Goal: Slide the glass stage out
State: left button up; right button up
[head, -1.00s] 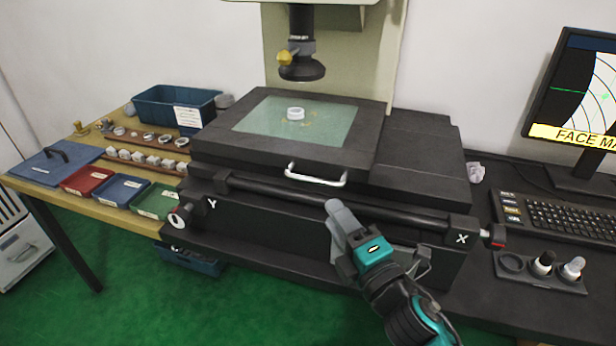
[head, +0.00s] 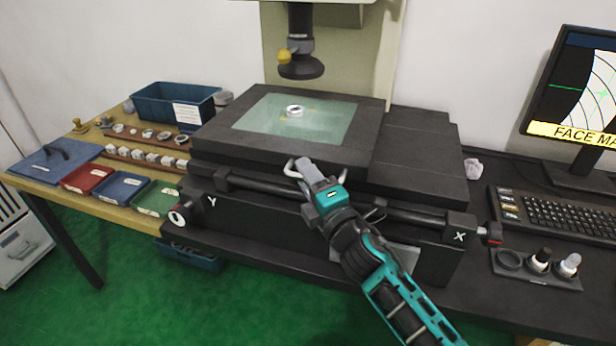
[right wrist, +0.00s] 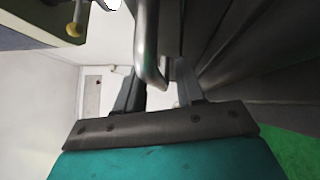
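The glass stage (head: 330,122) is a pale green pane in a dark frame on the measuring machine, with a white ring (head: 294,111) lying on it. A silver bar handle (head: 289,168) is on the stage's front edge, partly hidden by my right gripper (head: 305,164). In the right wrist view the handle (right wrist: 147,40) reaches between the two fingers of my right gripper (right wrist: 157,78). The fingers are apart, with a gap visible on the right side of the bar; contact on the left side is unclear. My left gripper is out of view.
An optical head (head: 300,65) hangs above the glass. A black rod (head: 265,185) with X and Y knobs runs below the handle. A side table at left holds rings, colored trays and a blue bin (head: 160,101). A keyboard (head: 570,213) stands at right.

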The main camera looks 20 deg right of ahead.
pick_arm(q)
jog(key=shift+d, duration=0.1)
pick_arm(e)
grip_shut()
dwell(0.5)
